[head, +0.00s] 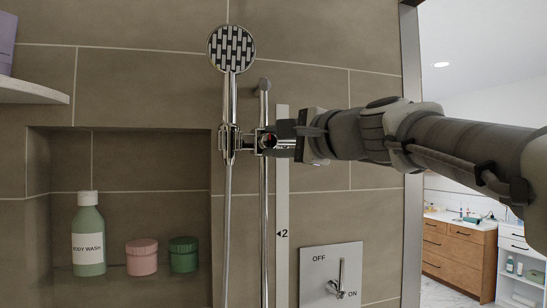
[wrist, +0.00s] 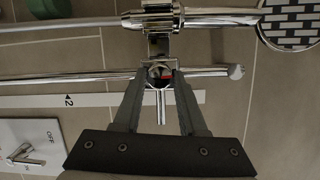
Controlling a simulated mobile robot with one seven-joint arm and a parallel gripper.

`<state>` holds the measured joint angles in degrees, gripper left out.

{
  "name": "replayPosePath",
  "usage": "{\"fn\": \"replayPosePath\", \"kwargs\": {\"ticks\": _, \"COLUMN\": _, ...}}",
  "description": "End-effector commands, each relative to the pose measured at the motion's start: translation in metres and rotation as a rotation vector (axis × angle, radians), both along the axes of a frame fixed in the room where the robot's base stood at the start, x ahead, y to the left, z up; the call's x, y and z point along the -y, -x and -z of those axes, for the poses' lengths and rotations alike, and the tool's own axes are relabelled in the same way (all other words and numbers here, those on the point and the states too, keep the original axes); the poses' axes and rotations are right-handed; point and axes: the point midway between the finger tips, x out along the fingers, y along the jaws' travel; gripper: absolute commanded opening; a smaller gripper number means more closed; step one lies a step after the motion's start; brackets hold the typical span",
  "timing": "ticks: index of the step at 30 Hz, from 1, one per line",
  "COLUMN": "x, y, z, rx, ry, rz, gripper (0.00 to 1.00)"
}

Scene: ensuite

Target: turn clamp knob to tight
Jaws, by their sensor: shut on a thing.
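The clamp knob (wrist: 160,76) is a small chrome piece with a red mark, on the slider clamp at the vertical chrome rail (wrist: 60,80). In the wrist view my gripper (wrist: 161,84) has one finger on each side of the knob, shut on it. A short chrome stem shows between the fingers. In the head view my gripper (head: 285,138) reaches in from the right to the clamp (head: 247,141), and its dark fingers hide part of the knob. The hand shower (head: 231,52) sits upright in the clamp's holder.
A scale strip (head: 282,210) marked 2 runs beside the rail. An OFF/ON lever plate (head: 314,262) is below right. A wall niche at left holds a body wash bottle (head: 88,237), a pink jar (head: 141,258) and a green jar (head: 184,256). A shelf (head: 30,92) juts out above.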

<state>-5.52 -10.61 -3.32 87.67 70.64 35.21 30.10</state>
Motion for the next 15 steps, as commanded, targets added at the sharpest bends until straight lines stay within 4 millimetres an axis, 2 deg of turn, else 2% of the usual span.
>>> {"fn": "replayPosePath", "kwargs": {"ticks": 1, "x": -0.0001, "y": 0.0, "z": 0.006, "rx": -0.012, "ry": -0.043, "rz": -0.001, "gripper": 0.0}}
{"fn": "replayPosePath", "kwargs": {"ticks": 15, "x": -0.0013, "y": 0.0005, "z": 0.0077, "rx": -0.135, "ry": -0.468, "rz": -0.001, "gripper": 0.0}}
